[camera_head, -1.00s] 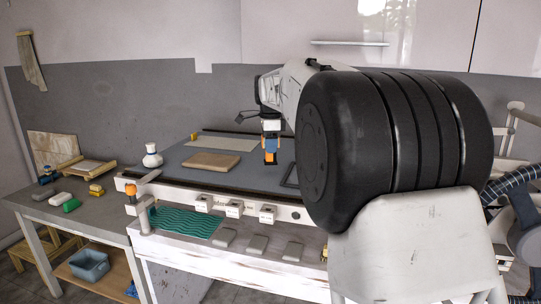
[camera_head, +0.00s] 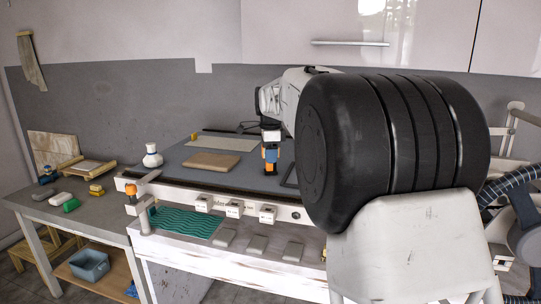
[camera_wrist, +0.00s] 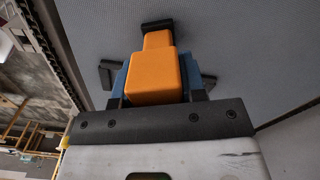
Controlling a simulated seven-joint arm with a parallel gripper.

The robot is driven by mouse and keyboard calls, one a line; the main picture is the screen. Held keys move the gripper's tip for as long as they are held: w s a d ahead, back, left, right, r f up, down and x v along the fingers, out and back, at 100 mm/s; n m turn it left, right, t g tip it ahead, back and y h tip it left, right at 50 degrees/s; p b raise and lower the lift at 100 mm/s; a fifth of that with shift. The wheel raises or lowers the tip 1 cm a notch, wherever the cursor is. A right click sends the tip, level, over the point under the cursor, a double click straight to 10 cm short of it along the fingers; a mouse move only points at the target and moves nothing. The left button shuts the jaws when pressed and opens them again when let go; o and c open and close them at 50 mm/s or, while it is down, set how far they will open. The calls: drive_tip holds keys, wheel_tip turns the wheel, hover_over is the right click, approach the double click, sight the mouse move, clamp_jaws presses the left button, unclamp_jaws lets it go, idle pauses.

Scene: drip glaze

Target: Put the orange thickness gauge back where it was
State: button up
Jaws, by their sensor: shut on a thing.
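The orange thickness gauge (camera_wrist: 153,78) is a stepped orange block with a dark end, filling the middle of the wrist view. My gripper (camera_wrist: 155,85) is shut on it, with a blue-grey finger on each side. In the head view the orange gauge (camera_head: 270,156) shows below my gripper (camera_head: 270,153), over the right part of the grey work surface (camera_head: 240,179). The gauge's dark lower end is at or close above that surface; I cannot tell whether it touches.
A brown board (camera_head: 211,161) lies on the grey surface left of my gripper, with a pale sheet (camera_head: 233,143) behind it. A white bottle (camera_head: 152,156) stands at the left edge. A dark frame (camera_head: 289,178) lies just right of the gauge. A small yellow block (camera_head: 194,137) sits at the back left.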

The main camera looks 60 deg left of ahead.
drive_tip(key=shift+f, duration=0.15)
drive_tip(key=o, duration=1)
wheel_tip(320, 180, up, 12)
drive_tip(key=shift+r, duration=0.15)
idle(1.0)
